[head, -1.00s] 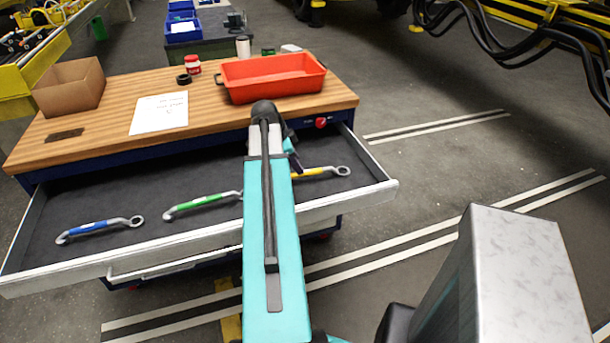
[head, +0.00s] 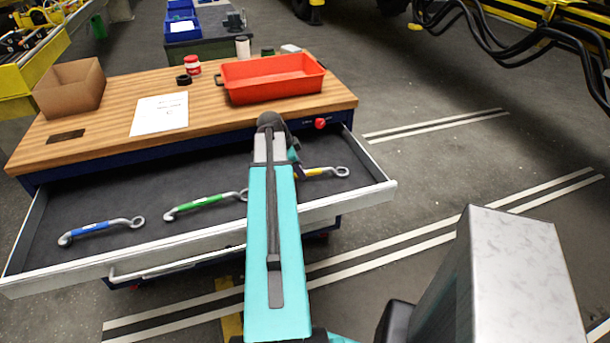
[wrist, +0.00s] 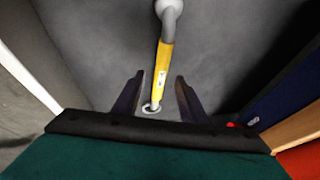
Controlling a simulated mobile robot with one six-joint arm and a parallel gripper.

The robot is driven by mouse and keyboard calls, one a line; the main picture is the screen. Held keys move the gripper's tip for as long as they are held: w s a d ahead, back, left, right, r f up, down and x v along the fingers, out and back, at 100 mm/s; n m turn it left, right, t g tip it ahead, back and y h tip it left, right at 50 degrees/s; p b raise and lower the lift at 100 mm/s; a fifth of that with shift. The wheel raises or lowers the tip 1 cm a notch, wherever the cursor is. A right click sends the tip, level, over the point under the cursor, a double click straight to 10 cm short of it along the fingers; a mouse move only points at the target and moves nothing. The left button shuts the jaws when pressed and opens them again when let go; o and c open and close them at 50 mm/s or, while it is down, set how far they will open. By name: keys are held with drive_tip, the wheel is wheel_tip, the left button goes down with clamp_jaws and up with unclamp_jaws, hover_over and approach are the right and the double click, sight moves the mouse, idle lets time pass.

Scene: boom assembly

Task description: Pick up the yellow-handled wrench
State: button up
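The yellow-handled wrench (head: 326,172) lies at the right end of the open drawer, its ring end to the right and its left part hidden behind my arm in the head view. In the wrist view the wrench (wrist: 164,68) runs down between the fingers of my gripper (wrist: 159,96). The gripper is open, with a gap on both sides of the handle's lower end. Whether the fingers are level with the handle or above it I cannot tell. In the head view my arm hides the gripper.
A green-handled wrench (head: 203,202) and a blue-handled wrench (head: 98,229) lie further left in the drawer (head: 60,190). The drawer's front wall and right side wall stand near. The wooden worktop above holds a red tray (head: 275,92), a cardboard box (head: 72,88) and paper.

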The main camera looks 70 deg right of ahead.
drive_tip(key=shift+p+x, duration=0.4)
drive_tip(key=shift+x, duration=1)
clamp_jaws()
